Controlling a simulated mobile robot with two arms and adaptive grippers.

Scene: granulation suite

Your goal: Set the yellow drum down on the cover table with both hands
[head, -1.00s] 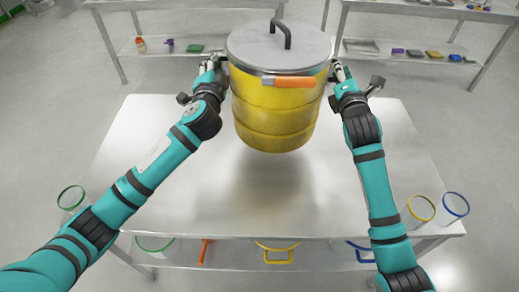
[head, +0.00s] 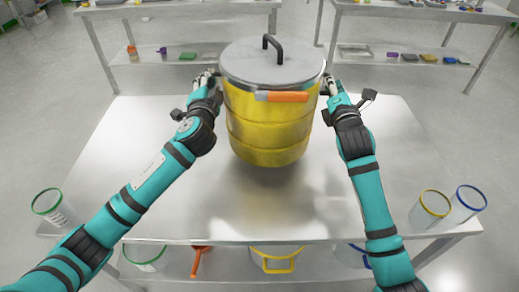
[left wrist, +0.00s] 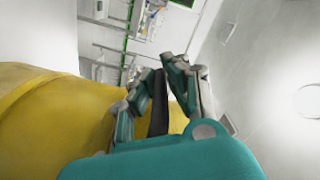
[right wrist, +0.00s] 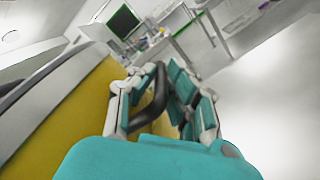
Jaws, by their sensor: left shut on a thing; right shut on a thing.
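The yellow drum (head: 268,130), with a grey lid and black lid handle, is upright over the back middle of the cover table (head: 240,215). A soft shadow lies below the drum; I cannot tell whether its bottom touches the table. My left gripper (head: 211,80) is shut on the drum's left side handle, a dark bar (left wrist: 158,103) in the left wrist view. My right gripper (head: 328,85) is shut on the right side handle, also a dark bar (right wrist: 150,100) in the right wrist view. An orange lever (head: 282,96) is on the drum's front rim.
A green-rimmed clear container (head: 50,205) stands at the table's front left. Yellow-rimmed (head: 429,208) and blue-rimmed (head: 466,203) ones stand front right. A lower shelf holds handled items. Metal benches (head: 180,70) stand behind. The front middle of the tabletop is clear.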

